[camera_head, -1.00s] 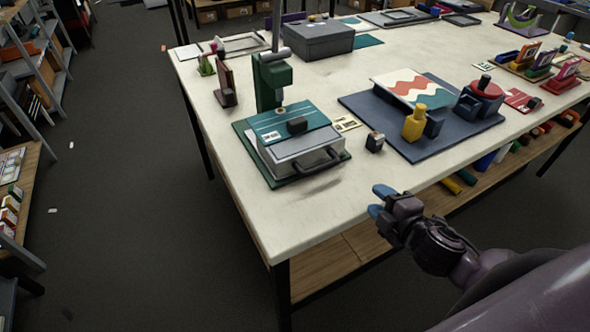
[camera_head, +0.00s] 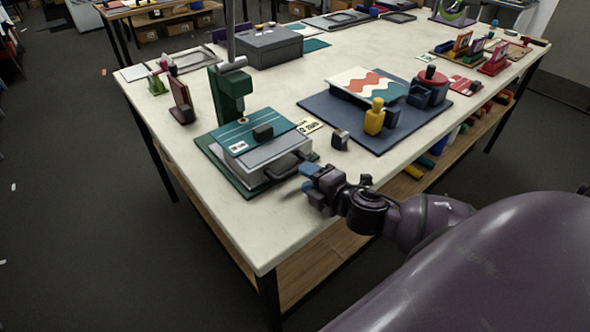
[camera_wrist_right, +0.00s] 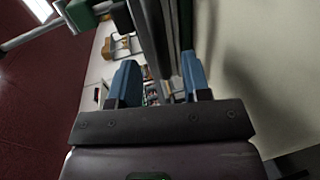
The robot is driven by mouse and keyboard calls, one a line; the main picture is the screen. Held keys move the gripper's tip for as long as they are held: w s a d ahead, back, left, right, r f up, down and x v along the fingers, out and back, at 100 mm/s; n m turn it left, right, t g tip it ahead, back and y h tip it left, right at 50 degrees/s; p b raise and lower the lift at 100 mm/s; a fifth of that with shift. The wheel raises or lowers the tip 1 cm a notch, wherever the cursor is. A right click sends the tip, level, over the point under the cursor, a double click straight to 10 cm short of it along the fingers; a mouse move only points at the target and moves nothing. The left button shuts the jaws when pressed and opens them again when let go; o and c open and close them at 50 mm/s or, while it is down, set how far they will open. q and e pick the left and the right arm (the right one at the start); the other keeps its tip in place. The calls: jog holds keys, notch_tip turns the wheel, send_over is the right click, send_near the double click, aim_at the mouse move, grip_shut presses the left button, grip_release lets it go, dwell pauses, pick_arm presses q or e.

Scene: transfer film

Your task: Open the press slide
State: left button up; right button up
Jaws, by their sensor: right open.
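The press (camera_head: 229,88) is a green column with a lever on a green base, at the near left part of the table. Its slide (camera_head: 262,160) is a light grey block with a teal plate and a black knob (camera_head: 263,132) on top. A dark bar handle (camera_head: 288,168) sticks out of the slide's front. My right gripper (camera_head: 308,178) is at the handle's right end, blue fingers pointing at it. In the right wrist view, the fingers (camera_wrist_right: 160,82) are apart, with dark bars beyond and between them. I cannot tell whether they touch the handle. My left gripper is not in view.
The table's near edge runs below my right arm. A small dark block (camera_head: 340,139) stands right of the press. A blue mat (camera_head: 330,108) with a yellow bottle-shaped thing (camera_head: 375,117) lies further right. The white tabletop (camera_head: 245,220) before the press is clear.

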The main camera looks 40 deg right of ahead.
jog(key=shift+x, duration=2.6)
jog(key=shift+c, duration=0.4)
grip_shut()
